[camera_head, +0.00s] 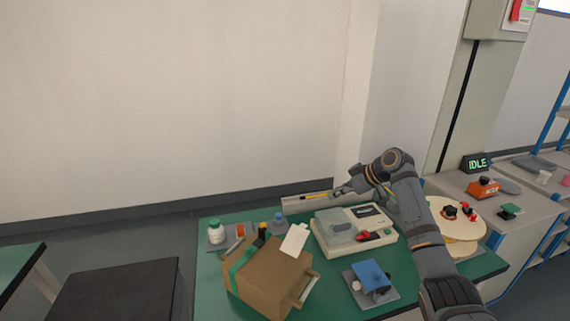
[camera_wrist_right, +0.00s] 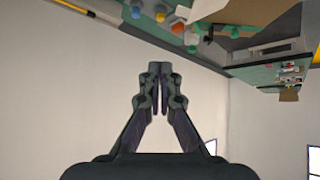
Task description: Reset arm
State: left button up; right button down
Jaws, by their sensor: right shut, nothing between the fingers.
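My right arm comes in from the lower right in the head view and bends at a raised elbow. My right gripper (camera_head: 345,191) points left above the back edge of the green table (camera_head: 212,276). It is shut and empty. In the right wrist view the closed fingers (camera_wrist_right: 154,80) meet in front of the pale wall, with the tabletop upside down along the top. My left arm and gripper are not in view.
The wall side is clear.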

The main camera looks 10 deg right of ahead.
jog(key=s+a+f+m+g+h, duration=0.15)
jog(key=s+a+f, duration=0.25)
jog(key=s+f, duration=0.5)
jog(key=s+a+f+m+g+h, duration=0.1)
jog(key=s+a+f+h, duration=0.15)
jog(key=s+f, duration=0.65)
jog(key=s+a+f+m+h, duration=0.1)
jog(key=s+m, duration=0.2)
jog(key=s, duration=0.7)
jog(key=s+a+f+m+h, duration=0.1)
jog(key=s+f+m+h, duration=0.1)
jog(key=s, duration=0.8)
jog(key=s+d+f+g, duration=0.1)
jog(key=d+f+g, duration=0.15)
jog(key=f, duration=2.25)
jog(key=s+d+f, duration=0.2)
jog(key=s+f, duration=1.5)
jog(key=s, duration=0.2)
jog(key=shift+s+f+m, duration=0.2)
jog(key=shift+s+m, duration=0.05)
jog(key=shift+m, duration=0.2)
